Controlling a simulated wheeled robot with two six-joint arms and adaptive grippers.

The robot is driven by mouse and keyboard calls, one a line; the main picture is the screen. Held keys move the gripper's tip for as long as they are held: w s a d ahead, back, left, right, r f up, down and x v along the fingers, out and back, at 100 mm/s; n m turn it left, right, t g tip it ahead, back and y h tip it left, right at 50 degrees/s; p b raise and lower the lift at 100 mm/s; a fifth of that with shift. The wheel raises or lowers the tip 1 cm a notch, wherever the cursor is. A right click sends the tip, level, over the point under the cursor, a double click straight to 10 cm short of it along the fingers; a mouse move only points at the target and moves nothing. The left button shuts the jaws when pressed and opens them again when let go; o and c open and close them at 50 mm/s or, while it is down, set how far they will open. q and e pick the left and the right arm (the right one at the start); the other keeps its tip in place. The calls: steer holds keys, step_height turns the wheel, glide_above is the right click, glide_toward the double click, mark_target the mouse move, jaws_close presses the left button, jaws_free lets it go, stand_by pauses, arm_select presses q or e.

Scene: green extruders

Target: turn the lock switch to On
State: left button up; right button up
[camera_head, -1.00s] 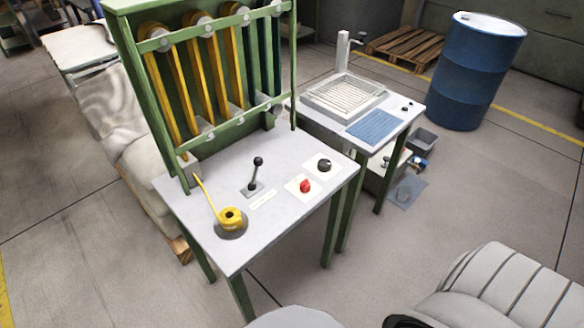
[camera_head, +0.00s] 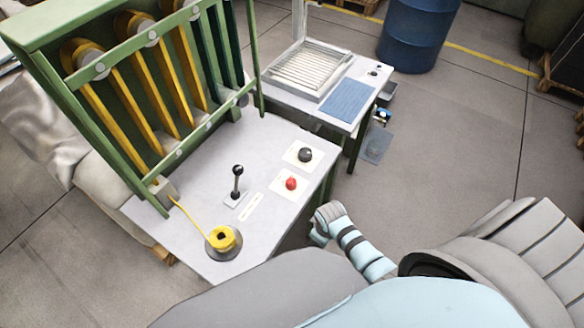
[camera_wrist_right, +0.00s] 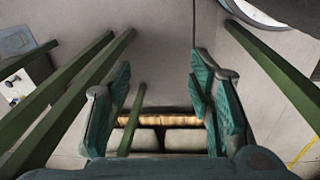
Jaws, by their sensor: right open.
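The green-framed station has a light grey worktop (camera_head: 190,250). On its right part are a black round knob (camera_head: 305,155) and a red knob (camera_head: 291,183), each on a pale plate. I cannot read which of the two is the lock switch, or its position. My right gripper (camera_wrist_right: 160,88) shows in the right wrist view, open and empty, with its two teal fingers spread apart. It faces the floor among green legs and touches no knob. My left gripper is not in view.
A black-knobbed lever (camera_head: 237,182) and a yellow spool (camera_head: 223,240) stand on the worktop. A green rack with yellow strips (camera_head: 130,90) rises behind. A second table with a blue mat (camera_head: 349,101) and a blue barrel (camera_head: 415,35) are farther back.

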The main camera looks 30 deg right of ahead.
steer(key=w+r+n+p, duration=0.1)
steer(key=w+r, duration=0.2)
steer(key=r, duration=0.4)
steer(key=w+r+n+p, duration=0.1)
steer(key=w+r, duration=0.2)
steer(key=r, duration=0.5)
arm_select(q)
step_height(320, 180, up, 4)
steer(key=p, duration=0.1)
arm_select(e)
steer(key=n+g, duration=0.1)
steer(key=n, duration=0.4)
glide_toward(291, 180)
steer(key=shift+y, duration=0.3)
steer(key=f+b, duration=0.1)
steer(key=f, duration=0.2)
steer(key=f+b, duration=0.1)
steer(key=f, duration=0.3)
steer(key=f+b, duration=0.2)
steer(key=f, duration=0.1)
steer(key=shift+w+d+f, duration=0.2)
steer(key=shift+d+f, duration=0.05)
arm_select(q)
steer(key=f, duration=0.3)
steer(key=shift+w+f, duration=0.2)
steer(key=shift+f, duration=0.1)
arm_select(e)
steer(key=shift+n, duration=0.3)
jaws_close()
